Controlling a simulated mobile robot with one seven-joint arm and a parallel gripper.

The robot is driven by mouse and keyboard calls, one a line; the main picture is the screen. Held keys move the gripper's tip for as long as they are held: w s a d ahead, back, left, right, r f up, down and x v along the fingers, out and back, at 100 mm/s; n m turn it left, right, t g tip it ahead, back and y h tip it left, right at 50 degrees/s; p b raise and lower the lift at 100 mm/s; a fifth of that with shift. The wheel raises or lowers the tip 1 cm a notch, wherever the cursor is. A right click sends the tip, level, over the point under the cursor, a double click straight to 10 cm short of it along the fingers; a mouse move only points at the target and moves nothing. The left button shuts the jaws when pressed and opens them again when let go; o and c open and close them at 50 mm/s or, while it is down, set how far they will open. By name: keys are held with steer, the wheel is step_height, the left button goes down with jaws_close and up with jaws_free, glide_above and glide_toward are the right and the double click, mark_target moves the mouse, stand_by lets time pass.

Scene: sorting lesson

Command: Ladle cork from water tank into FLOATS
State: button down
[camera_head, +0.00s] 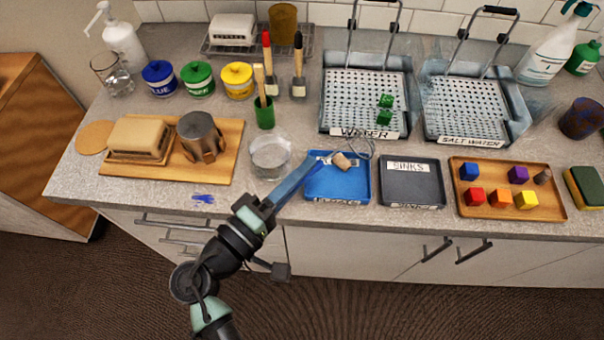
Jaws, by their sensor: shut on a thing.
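The cork (342,160) is a small tan piece at the back edge of the blue FLOATS tray (350,188), partly covering its label. The ladle's wire loop (360,147) is right beside the cork, at its upper right. I cannot tell whether the cork rests in the ladle or on the tray. My gripper (268,206) is left of the FLOATS tray, shut on the ladle's long blue handle (298,186). The fingers are small and hard to make out. The WATER tank (325,117) stands behind, holding a perforated panel and green cubes (385,101).
The grey SINKS tray (411,184) and a wooden tray (510,211) of coloured blocks lie to the right. The SALT WATER tank (468,141) stands behind them. A glass bowl (270,155) and a green brush cup (264,113) are near the handle.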

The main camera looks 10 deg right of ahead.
steer(key=shift+s+a+f+t+h+b, duration=0.15)
steer(key=shift+f+t+h+b, duration=0.65)
steer(key=shift+b, duration=1.3)
steer(key=shift+f, duration=0.2)
steer(key=shift+r+p, duration=2.55)
steer(key=shift+r, duration=1)
